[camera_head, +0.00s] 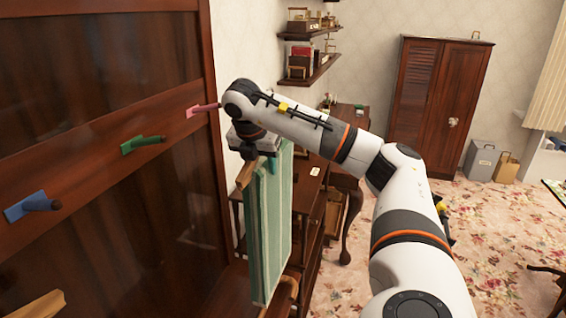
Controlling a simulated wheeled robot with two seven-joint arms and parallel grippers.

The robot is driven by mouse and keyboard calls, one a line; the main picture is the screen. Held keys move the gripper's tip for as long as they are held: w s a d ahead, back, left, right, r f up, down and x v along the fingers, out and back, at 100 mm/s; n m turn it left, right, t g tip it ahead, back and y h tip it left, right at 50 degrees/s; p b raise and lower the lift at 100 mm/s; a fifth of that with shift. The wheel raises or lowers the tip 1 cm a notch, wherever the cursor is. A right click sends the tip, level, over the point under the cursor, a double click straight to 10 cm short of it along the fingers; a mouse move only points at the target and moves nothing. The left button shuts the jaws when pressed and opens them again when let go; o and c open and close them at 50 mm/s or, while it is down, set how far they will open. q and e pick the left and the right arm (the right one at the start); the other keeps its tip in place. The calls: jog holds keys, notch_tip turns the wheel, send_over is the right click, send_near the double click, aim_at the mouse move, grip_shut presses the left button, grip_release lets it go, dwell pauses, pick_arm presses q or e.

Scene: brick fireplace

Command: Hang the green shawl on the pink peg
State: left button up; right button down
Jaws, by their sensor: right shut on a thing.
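The green shawl (270,225) hangs down in long flat folds from my right gripper (254,152), which is shut on its upper end. A tan wooden piece (246,175) shows at the shawl's top left edge; I cannot tell how it joins the shawl. The pink peg (203,109) sticks out of the dark wooden panel, to the left of and a little higher in the picture than the gripper. The shawl appears apart from the peg. My right arm hides what lies just behind the gripper. My left gripper is not in view.
A green peg (142,144) and a blue peg (33,206) stand on the same rail (85,168), left of the pink one. A tan wooden piece (38,305) shows at lower left. A dark wooden desk (308,205) stands behind the shawl. Flowered carpet (510,230) lies open at right.

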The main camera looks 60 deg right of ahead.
jog(key=shift+w+a+r, duration=0.3)
jog(key=shift+w+r, duration=0.1)
jog(key=shift+w, duration=0.05)
jog(key=w+a+f+p, duration=0.1)
jog(key=w+a+f, duration=0.1)
jog(key=w, duration=0.5)
jog(key=w+a+f+p, duration=0.2)
jog(key=w+f, duration=0.1)
jog(key=w, duration=0.5)
jog(key=shift+a, duration=0.15)
dwell(0.6)
jog(key=c, duration=0.8)
grip_release()
jog(key=shift+c, duration=0.2)
jog(key=shift+o, duration=1.1)
jog(key=shift+f, duration=0.1)
